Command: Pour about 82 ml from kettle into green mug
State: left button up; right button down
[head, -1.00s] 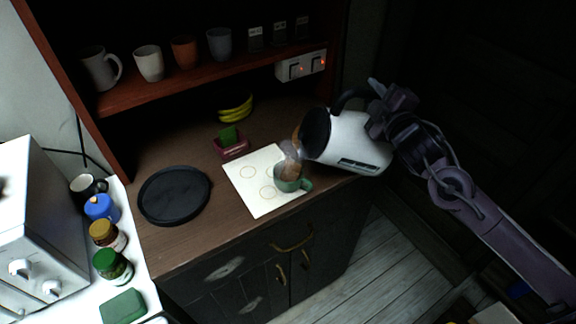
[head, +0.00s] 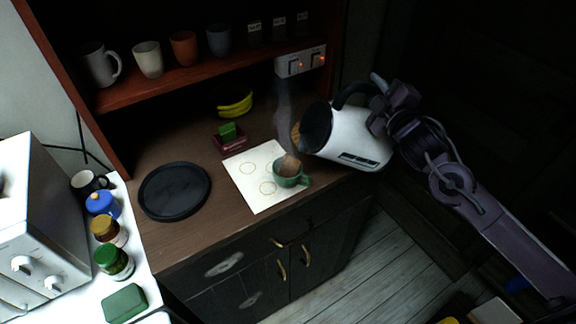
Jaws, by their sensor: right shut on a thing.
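The white kettle (head: 355,140) with a black lid end and black handle is tilted with its spout end low and to the left, close above the green mug. My right gripper (head: 380,112) is shut on the kettle's handle. A brown stream runs from the kettle into the green mug (head: 290,177), and brown liquid shows inside it. The mug stands upright on a white sheet with ring marks (head: 245,180). The liquid's exact level cannot be read. My left gripper is not in view.
A black round tray (head: 174,191) lies left of the sheet. A small dark red holder with a green block (head: 229,134) and bananas (head: 235,104) are behind. Several cups line the shelf above, with a switched socket strip (head: 301,61) at its right. Jars stand on the white counter at left.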

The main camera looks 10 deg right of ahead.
jog(key=shift+r, duration=0.3)
dwell(0.6)
